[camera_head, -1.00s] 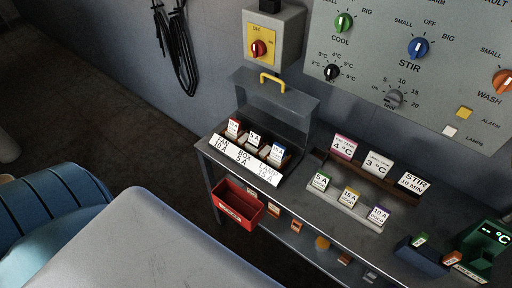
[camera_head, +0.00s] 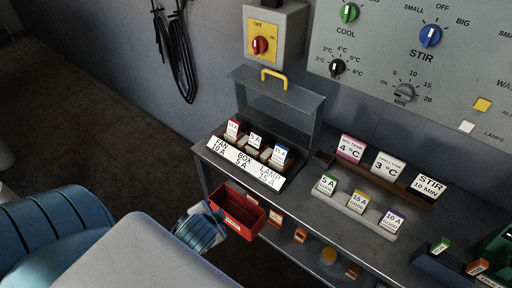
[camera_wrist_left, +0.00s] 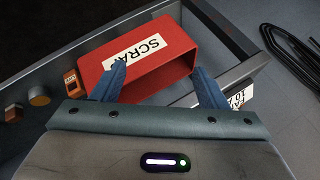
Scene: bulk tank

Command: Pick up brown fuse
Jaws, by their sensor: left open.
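An open fuse box holds three labelled fuses: a red-edged 10 A fuse (camera_head: 233,128), a middle 5 A fuse (camera_head: 255,139) and a blue-edged 15 A fuse (camera_head: 281,154). The middle fuse's edge looks dark; I cannot tell for sure that it is the brown one. My left gripper (camera_head: 203,229) is open and empty, just left of the red scrap bin (camera_head: 240,218), below and in front of the fuse box. In the left wrist view its two blue fingers (camera_wrist_left: 160,84) are spread before the bin (camera_wrist_left: 150,70). My right gripper is not in view.
A light rack on the grey bench holds green, yellow and purple fuses (camera_head: 358,206). Behind it stand label cards (camera_head: 386,170). The open fuse box lid (camera_head: 278,105) rises behind the fuses. The bench's front edge is close to my left gripper.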

